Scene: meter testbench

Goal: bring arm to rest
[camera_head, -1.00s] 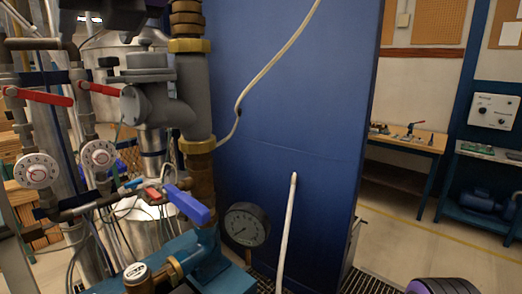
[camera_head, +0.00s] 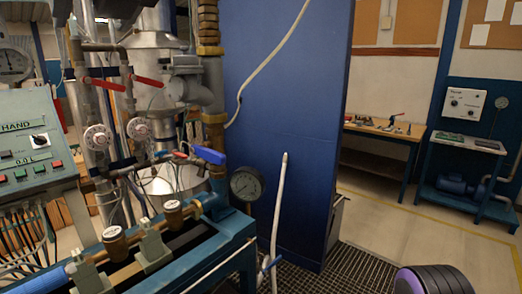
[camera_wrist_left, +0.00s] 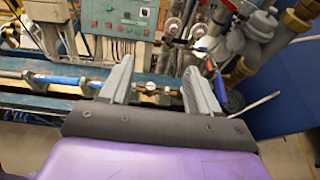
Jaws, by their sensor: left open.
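My left gripper (camera_wrist_left: 157,66) shows in the left wrist view. Its two grey fingers are spread apart with nothing held between them. Beyond the fingers are the blue testbench (camera_wrist_left: 72,85) with its pipe and brass fittings, and the control panel (camera_wrist_left: 120,18). No touch between the fingers and the bench shows. In the head view neither gripper's fingers can be seen. A purple and black rounded part of my own body is at the lower right of the head view.
The bench frame (camera_head: 228,232) crosses the lower left, near a pressure gauge (camera_head: 246,184) and red-handled valves (camera_head: 148,81). A blue panel (camera_head: 290,110) stands in the middle, with a pale hose (camera_head: 279,210) before it. Floor (camera_head: 375,222) is open to the right.

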